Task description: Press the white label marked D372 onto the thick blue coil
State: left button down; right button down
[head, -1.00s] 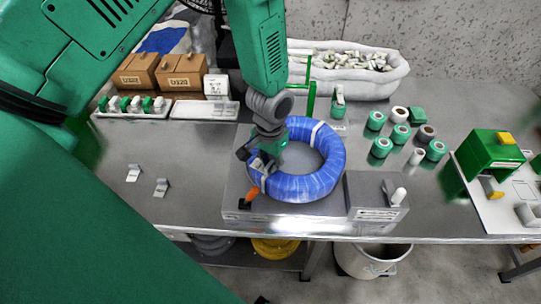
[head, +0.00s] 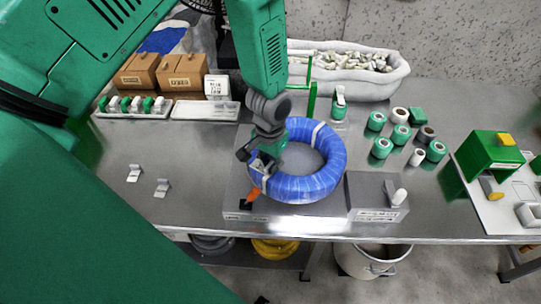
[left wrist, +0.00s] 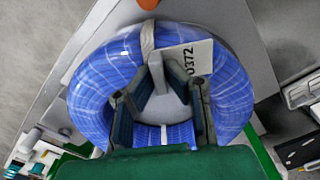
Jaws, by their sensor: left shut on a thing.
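The thick blue coil (head: 322,181) lies flat on a grey platform and fills much of the left wrist view (left wrist: 92,90). My left gripper (head: 260,170) is over the coil's near left part. In the left wrist view its fingers (left wrist: 157,78) are shut on a pale tab of the white label (left wrist: 198,56). The label's printed face, which reads D372 sideways, lies over the coil's blue surface. I cannot tell whether its whole face touches the coil. A pale band crosses the coil beside the label. My right gripper is not in view.
A grey block with a white peg (head: 377,197) stands right of the coil. Green and white rolls (head: 400,136) and a green stand (head: 492,160) are farther right. Boxes (head: 183,74) and a scrap-filled bin (head: 392,80) stand behind.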

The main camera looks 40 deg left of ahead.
aim_at(269, 165)
pick_arm(q)
jog(key=shift+s+f, duration=0.15)
dwell(0.6)
jog(key=c, duration=1.9)
grip_release()
jog(key=shift+c, duration=0.2)
jog(key=o, duration=0.6)
jog(key=shift+r+p, duration=3.25)
jog(key=shift+r, duration=0.35)
jog(key=shift+f, duration=0.15)
